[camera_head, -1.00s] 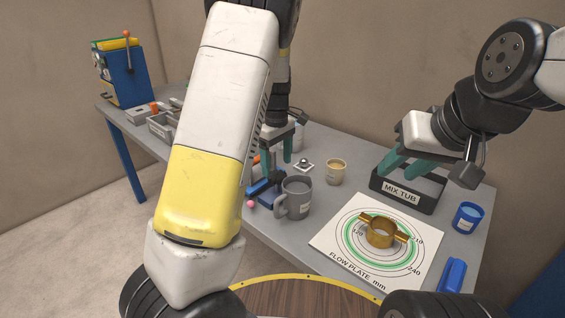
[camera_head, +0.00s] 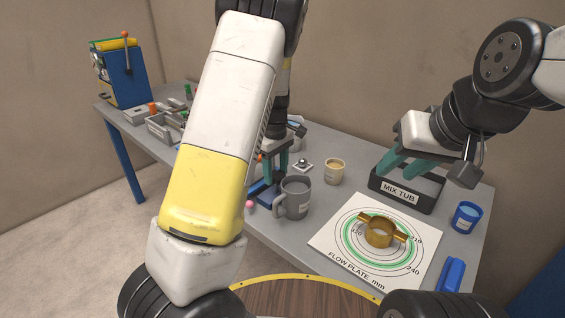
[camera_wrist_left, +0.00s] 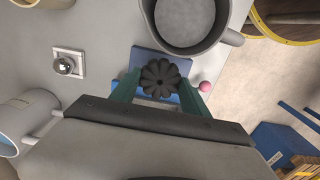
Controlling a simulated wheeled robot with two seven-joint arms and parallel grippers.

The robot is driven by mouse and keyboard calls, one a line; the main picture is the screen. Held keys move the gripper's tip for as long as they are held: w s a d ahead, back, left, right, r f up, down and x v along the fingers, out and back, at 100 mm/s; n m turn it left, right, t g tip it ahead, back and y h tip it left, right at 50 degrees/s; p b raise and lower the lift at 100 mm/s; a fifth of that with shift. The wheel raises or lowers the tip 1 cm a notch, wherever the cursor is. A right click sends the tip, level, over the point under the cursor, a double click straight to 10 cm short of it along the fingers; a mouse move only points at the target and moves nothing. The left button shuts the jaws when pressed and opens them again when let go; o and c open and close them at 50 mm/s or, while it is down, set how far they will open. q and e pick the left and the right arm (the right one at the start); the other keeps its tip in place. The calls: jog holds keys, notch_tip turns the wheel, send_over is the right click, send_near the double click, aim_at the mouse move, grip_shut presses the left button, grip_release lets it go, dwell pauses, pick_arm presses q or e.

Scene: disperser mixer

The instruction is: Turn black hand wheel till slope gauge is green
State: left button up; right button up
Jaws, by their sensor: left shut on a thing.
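The black hand wheel (camera_wrist_left: 160,78) is a small lobed knob on a blue stand (camera_wrist_left: 158,62) in the left wrist view. My left gripper (camera_wrist_left: 158,88) is shut on it, one teal finger on each side. In the head view my left gripper (camera_head: 275,168) points down over the blue stand (camera_head: 264,192), and the wheel is hidden by my arm and fingers. I cannot make out the slope gauge in either view. My right gripper (camera_head: 402,166) has its teal fingers apart above the MIX TUB (camera_head: 404,192).
A grey mug (camera_head: 295,197) stands close beside the blue stand, and a pink ball (camera_head: 249,204) lies in front. A beige cup (camera_head: 335,171), a flow plate (camera_head: 335,235) with a brass ring (camera_head: 380,232) and a blue cup (camera_head: 467,217) are further right. A small ball stand (camera_wrist_left: 67,64) is nearby.

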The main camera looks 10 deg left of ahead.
aim_at(276, 175)
pick_arm(q)
jog(key=m, duration=0.4)
jog(key=shift+m, duration=1.7)
jog(key=o, duration=1.4)
jog(key=shift+c, duration=0.2)
jog(key=shift+r, duration=3.9)
jog(key=shift+r, duration=0.1)
